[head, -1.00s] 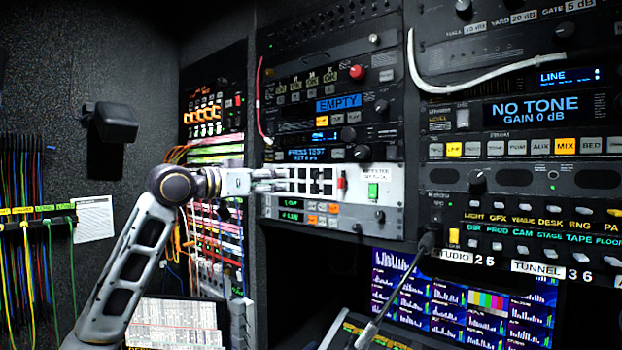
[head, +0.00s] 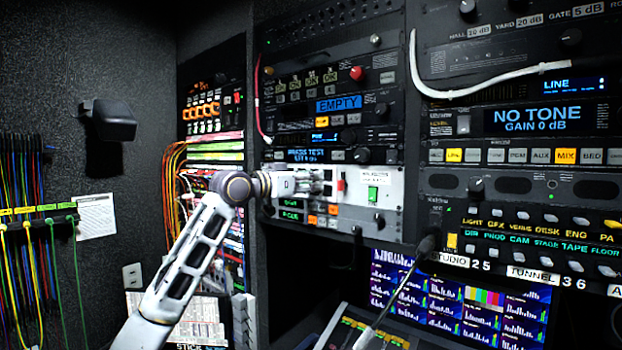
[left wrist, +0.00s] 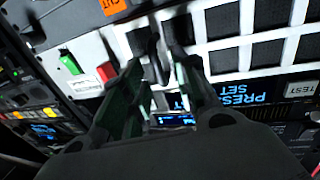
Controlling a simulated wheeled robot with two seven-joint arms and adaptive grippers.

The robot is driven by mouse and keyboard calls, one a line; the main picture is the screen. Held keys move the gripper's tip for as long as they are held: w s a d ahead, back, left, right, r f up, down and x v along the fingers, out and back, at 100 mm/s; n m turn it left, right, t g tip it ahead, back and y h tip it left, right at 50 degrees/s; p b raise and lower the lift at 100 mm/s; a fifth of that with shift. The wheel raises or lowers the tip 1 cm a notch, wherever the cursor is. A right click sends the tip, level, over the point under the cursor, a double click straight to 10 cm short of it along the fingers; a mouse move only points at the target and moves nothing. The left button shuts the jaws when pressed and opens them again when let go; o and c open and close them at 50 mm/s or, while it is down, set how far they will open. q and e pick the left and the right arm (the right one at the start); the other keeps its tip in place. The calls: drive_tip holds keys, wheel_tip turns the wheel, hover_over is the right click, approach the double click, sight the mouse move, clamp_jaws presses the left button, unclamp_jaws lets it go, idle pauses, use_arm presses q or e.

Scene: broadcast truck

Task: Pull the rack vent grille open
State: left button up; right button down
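The rack vent grille is a white panel with black square openings, in the middle of the rack in the head view (head: 328,174). My left gripper (head: 318,183) reaches it from the left and hides most of its openings. In the left wrist view the grille (left wrist: 240,41) fills the upper right, close in front of the fingers. There my left gripper (left wrist: 162,60) has its two dark fingers apart, with part of the white panel showing between them. Whether the fingertips touch the grille I cannot tell. The grille looks flush with the rack. My right gripper is not in view.
Beside the grille are a red part (head: 341,186) and a green switch (head: 373,194). A white cable (head: 480,90) hangs at the upper right. A thin dark rod (head: 400,290) stands in front of the screens (head: 470,300). Patch cables (head: 40,270) hang on the left wall.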

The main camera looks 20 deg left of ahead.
use_arm(q)
drive_tip(key=shift+w+d, duration=0.1)
drive_tip(key=shift+w, duration=0.15)
drive_tip(key=shift+c, duration=0.3)
clamp_jaws()
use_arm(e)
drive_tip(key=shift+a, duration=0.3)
use_arm(q)
drive_tip(key=shift+s, duration=0.15)
